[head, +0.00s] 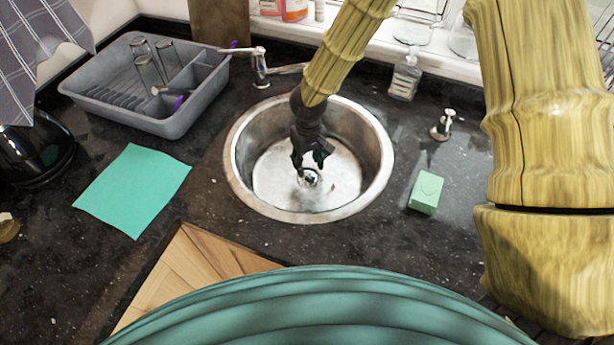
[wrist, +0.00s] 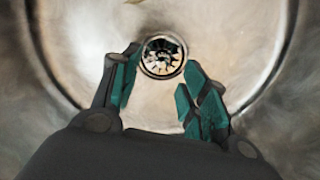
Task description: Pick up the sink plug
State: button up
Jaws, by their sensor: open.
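A round metal piece with a slotted, flower-like centre, which looks like the sink plug (wrist: 163,57), sits in the drain at the bottom of the round steel sink (head: 238,160). In the head view the plug (head: 311,180) is small and partly hidden by my gripper (head: 309,163). My gripper is down inside the sink, pointing at the drain. In the wrist view its teal-padded fingers are apart, one to the left of the plug and one to the right and slightly nearer. Nothing is between the pads; I cannot tell the exact height above the plug.
The sink wall surrounds my gripper. A faucet (head: 262,70) stands behind it. A grey dish rack (head: 170,122) with glasses and a teal cloth (head: 134,189) lie left. A green sponge (head: 426,192), a small metal fitting (head: 443,126) and a soap bottle (head: 405,77) are right.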

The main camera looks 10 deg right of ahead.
aim_at(308, 174)
jog(key=shift+s, duration=0.4)
jog(key=shift+s+f+p, duration=0.1)
jog(key=shift+f+p, duration=0.2)
jog(key=shift+p, duration=0.1)
jog(key=f, duration=0.1)
jog(key=f+p, duration=0.1)
jog(key=shift+w+f, duration=0.4)
jog(key=shift+s+a+f, duration=0.1)
jog(key=shift+s+f, duration=0.05)
jog(key=shift+f, duration=0.55)
grip_shut()
